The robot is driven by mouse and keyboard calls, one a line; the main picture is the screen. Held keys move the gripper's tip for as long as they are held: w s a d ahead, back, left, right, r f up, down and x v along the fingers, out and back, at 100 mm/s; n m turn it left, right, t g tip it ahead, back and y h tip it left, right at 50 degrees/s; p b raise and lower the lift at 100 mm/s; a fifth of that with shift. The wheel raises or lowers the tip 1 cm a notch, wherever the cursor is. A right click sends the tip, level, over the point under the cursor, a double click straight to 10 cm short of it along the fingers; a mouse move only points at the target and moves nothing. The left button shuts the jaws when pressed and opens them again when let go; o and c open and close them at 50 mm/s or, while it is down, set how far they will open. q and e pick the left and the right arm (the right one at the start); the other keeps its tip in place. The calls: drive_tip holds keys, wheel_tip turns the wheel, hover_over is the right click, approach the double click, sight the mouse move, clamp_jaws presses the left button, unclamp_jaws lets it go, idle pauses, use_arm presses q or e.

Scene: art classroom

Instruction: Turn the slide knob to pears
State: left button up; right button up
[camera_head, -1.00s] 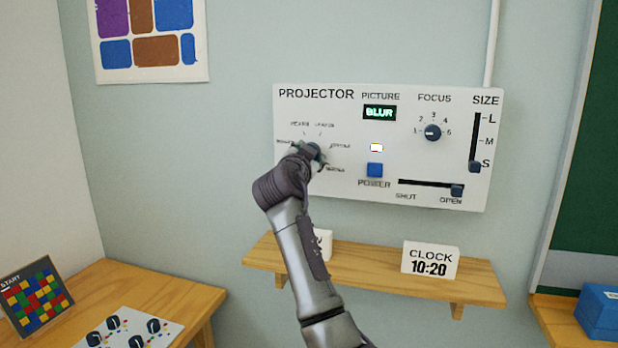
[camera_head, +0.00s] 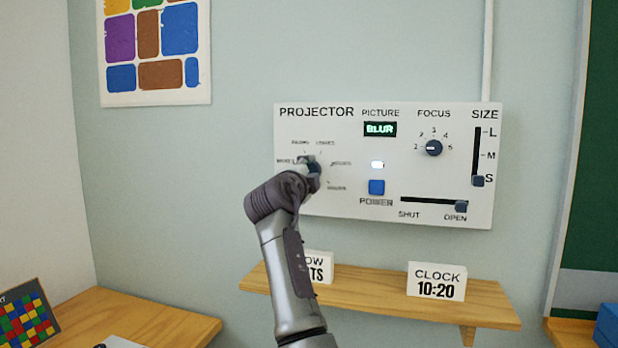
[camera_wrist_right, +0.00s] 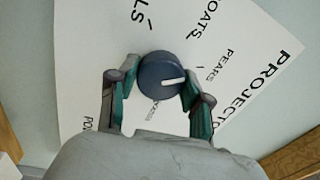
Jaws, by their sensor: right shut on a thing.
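The slide knob (camera_head: 314,172) is a dark round dial at the left of the white projector panel (camera_head: 400,216), with picture names around it. In the right wrist view the knob (camera_wrist_right: 158,70) has a white pointer line aimed right, towards the side with the PEARS label (camera_wrist_right: 215,64); exact alignment is hard to tell. My right gripper (camera_wrist_right: 160,84) is shut on the knob, a finger on each side. In the head view the right gripper (camera_head: 306,168) partly hides the knob. My left gripper is not in view.
The panel also has a picture display (camera_head: 380,129) reading BLUR, a focus knob (camera_head: 433,148), a blue power button (camera_head: 376,187) and sliders. Below is a wooden shelf (camera_head: 385,297) with a clock card (camera_head: 436,281) and another card (camera_head: 319,266), partly behind my arm.

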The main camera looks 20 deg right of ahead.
drive_tip(key=shift+m, duration=0.7)
drive_tip(key=shift+f+m, duration=0.1)
drive_tip(key=shift+m, duration=0.2)
